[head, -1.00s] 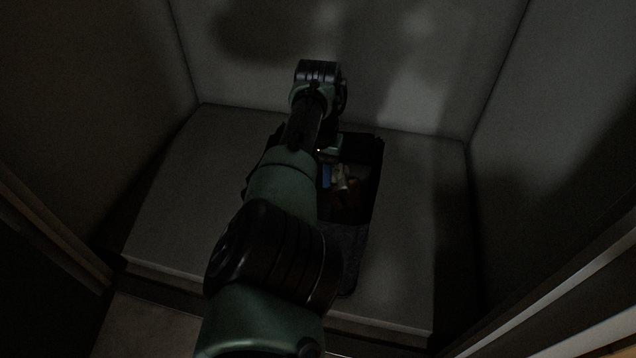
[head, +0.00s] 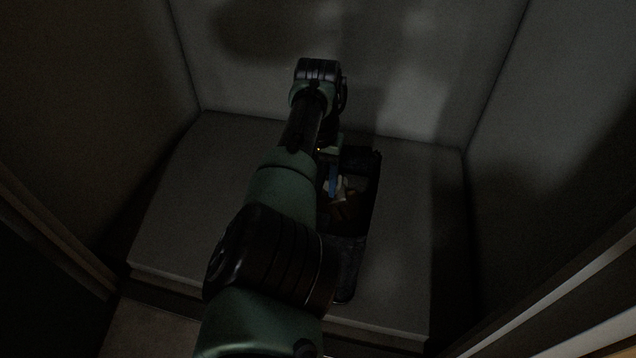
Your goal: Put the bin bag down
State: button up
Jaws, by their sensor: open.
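The bin bag (head: 348,262) is dark and open-topped. It stands on a pale grey platform inside a recess, just right of my arm. Its mouth faces up, and a blue item (head: 333,181), pale scraps and reddish-brown contents show inside. My arm hides the bag's left side. My gripper (head: 330,152) is at the far rim of the bag, beyond the contents. It is open, but its fingertips are mostly hidden by the arm and shadow. I cannot tell whether it touches the rim.
The grey platform (head: 405,240) has bare room left and right of the bag. Grey walls close it in at the back (head: 420,60), left and right. The platform's front edge drops to a lower floor (head: 150,325). The light is dim.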

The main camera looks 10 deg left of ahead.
notch_tip(320, 180, up, 4)
jog(key=shift+r+p, duration=0.1)
jog(key=shift+p, duration=1.1)
jog(key=w+d+r+m+t+h, duration=0.1)
jog(key=w+d+r+t, duration=0.35)
jog(key=d, duration=0.25)
jog(key=w+d+r+m+t, duration=0.2)
jog(key=w+d+r+t, duration=0.1)
jog(key=w+d+r, duration=0.25)
jog(key=d+r+t+h, duration=0.1)
jog(key=d+r+t, duration=0.2)
jog(key=r, duration=0.4)
jog(key=d+r+t+h, duration=0.1)
jog(key=d+r+t, duration=0.2)
jog(key=r, duration=0.4)
jog(key=s+r+t, duration=0.3)
jog(key=s+r, duration=0.1)
jog(key=r, duration=0.3)
jog(key=s+r+t, duration=0.3)
jog(key=s+r, duration=0.2)
jog(key=r, duration=0.3)
jog(key=s+a+r+n+t+y, duration=0.1)
jog(key=s+a+r+t, duration=0.2)
jog(key=s+r, duration=0.3)
jog(key=s+a+r+n+t+y, duration=0.2)
jog(key=s+a+r+t, duration=0.2)
jog(key=s, duration=1.1)
notch_tip(320, 180, up, 3)
jog(key=shift+t, duration=0.45)
